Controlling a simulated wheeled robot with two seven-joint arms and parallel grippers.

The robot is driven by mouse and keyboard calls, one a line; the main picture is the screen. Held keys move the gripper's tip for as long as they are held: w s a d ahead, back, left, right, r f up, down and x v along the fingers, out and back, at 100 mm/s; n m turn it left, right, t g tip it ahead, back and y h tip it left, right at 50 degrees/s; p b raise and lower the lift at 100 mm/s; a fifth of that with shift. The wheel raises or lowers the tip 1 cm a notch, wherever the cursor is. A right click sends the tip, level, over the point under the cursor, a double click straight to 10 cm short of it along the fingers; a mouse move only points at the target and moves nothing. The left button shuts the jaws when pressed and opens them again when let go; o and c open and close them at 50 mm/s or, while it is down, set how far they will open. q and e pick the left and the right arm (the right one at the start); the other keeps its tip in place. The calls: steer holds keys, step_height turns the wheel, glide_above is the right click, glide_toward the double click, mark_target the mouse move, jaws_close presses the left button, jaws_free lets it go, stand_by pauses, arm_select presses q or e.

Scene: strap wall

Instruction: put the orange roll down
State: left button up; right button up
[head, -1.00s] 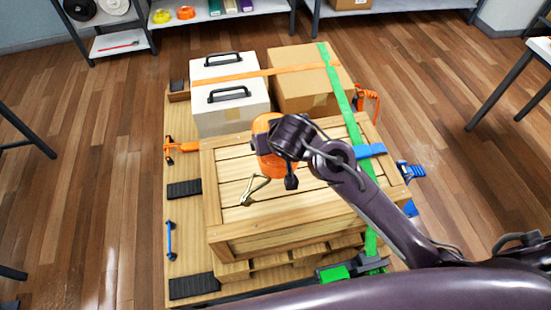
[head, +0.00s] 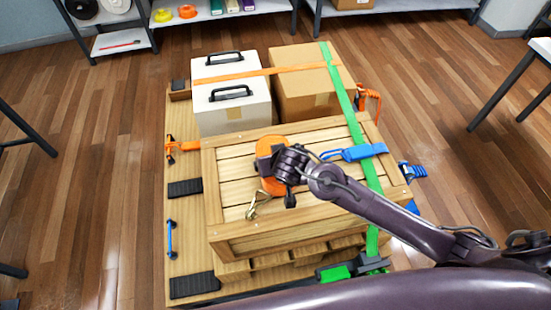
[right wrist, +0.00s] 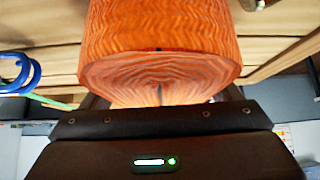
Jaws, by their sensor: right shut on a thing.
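The orange roll (head: 270,150) is a coiled strap with a metal hook (head: 259,205) hanging at its lower left. My right gripper (head: 276,168) is shut on the roll, above the slatted top of the wooden crate (head: 228,165). In the right wrist view the roll (right wrist: 160,45) fills the upper middle, with crate boards behind it. I cannot tell whether the roll touches the crate top. My fingertips are mostly hidden by the roll and wrist. My left gripper is not in view.
A green strap (head: 346,100) runs over a cardboard box (head: 300,95) and the crate's right side. A blue strap (head: 358,153) lies on the crate top. A white case (head: 215,110) stands behind. The crate top's left part is clear.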

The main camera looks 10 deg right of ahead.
steer(key=o, duration=1.2)
steer(key=shift+f, duration=0.1)
steer(key=b+v, duration=0.1)
steer(key=v, duration=1.1)
